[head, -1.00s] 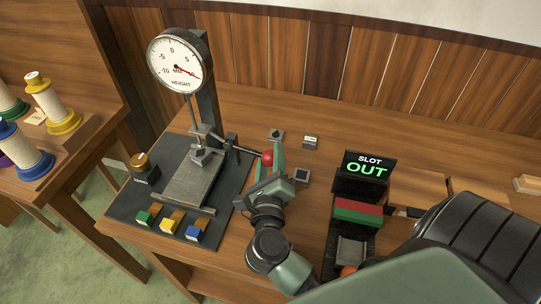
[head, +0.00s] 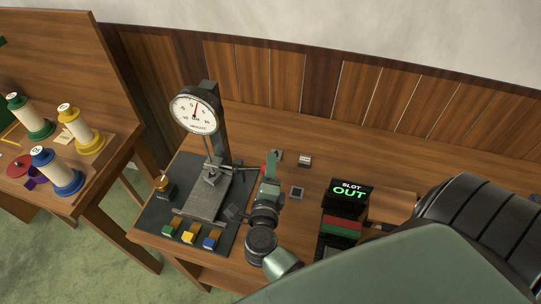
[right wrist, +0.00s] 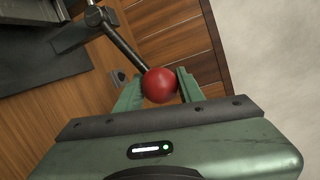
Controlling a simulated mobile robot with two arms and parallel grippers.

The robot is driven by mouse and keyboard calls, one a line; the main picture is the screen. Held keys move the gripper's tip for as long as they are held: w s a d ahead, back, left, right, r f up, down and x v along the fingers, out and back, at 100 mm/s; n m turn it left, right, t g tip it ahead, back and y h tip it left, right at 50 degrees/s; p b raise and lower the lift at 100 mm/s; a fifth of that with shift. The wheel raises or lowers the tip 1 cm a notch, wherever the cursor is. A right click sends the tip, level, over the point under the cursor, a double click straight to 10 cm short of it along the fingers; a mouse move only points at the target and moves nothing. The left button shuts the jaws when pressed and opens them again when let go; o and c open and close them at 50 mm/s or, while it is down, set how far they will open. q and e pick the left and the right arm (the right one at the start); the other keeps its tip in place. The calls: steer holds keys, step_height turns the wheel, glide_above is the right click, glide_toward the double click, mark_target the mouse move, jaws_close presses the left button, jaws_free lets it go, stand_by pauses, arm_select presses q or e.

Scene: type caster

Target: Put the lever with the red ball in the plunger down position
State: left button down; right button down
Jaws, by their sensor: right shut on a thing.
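The lever's red ball (head: 264,168) sits at the end of a dark rod on the right side of the height gauge stand (head: 213,130). My right gripper (head: 271,164) is shut on the ball; in the right wrist view the red ball (right wrist: 159,86) sits between the green fingers, with the lever rod (right wrist: 124,46) running up and left. The dial (head: 195,109) has its red needle pointing nearly straight up, near 0. The plunger rod (head: 207,145) hangs below the dial, over a small grey block on the metal plate (head: 205,201). My left gripper is out of view.
Green, yellow and blue blocks (head: 189,236) line the black mat's front. A brass-topped knob (head: 163,184) stands at the mat's left. Spools (head: 80,130) stand on the left table.

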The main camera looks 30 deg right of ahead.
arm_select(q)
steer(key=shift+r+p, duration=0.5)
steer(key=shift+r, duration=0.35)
arm_select(e)
steer(key=shift+w+a+r+n, duration=0.1)
steer(key=shift+a+r+n, duration=0.05)
steer(key=shift+r+n, duration=0.15)
steer(key=c, duration=0.9)
jaws_free()
steer(key=shift+a, duration=0.1)
